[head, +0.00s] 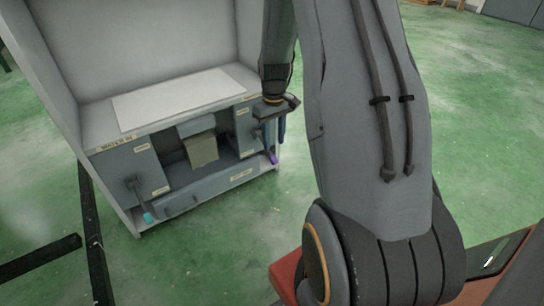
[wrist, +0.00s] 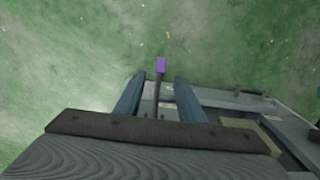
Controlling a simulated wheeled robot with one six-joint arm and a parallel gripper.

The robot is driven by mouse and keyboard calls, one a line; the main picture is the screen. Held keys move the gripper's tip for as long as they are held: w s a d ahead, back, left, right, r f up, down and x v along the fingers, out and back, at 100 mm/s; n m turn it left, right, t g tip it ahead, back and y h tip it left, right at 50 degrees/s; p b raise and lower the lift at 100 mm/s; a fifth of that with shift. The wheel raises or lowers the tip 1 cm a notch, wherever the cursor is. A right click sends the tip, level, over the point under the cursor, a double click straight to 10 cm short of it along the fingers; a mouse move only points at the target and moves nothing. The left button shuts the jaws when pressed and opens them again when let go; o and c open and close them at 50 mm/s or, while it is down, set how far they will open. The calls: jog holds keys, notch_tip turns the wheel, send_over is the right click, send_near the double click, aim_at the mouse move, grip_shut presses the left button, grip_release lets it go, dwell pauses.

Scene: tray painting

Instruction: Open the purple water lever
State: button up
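The purple water lever (wrist: 160,65) has a dark stem and a purple tip. In the wrist view the stem runs between my two blue fingers, with the tip just beyond the fingertips. My gripper (wrist: 159,79) is open, with a visible gap on both sides of the stem. In the head view my gripper (head: 275,132) points down at the right front of the grey cabinet (head: 205,188). The purple tip (head: 273,158) shows just below the fingers there; the rest of the lever is mostly hidden by my gripper.
A second lever with a teal tip (head: 148,218) hangs at the cabinet's left front. A beige block (head: 202,151) sits in the middle opening, above a labelled drawer (head: 215,187). A white panel (head: 178,99) lies on top. The green floor to the right is clear.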

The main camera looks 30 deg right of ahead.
aim_at(273, 157)
notch_tip(273, 157, down, 7)
jog(key=b, duration=0.3)
jog(key=shift+f+b, duration=0.1)
jog(key=shift+b, duration=0.2)
jog(key=shift+c, duration=0.4)
grip_shut()
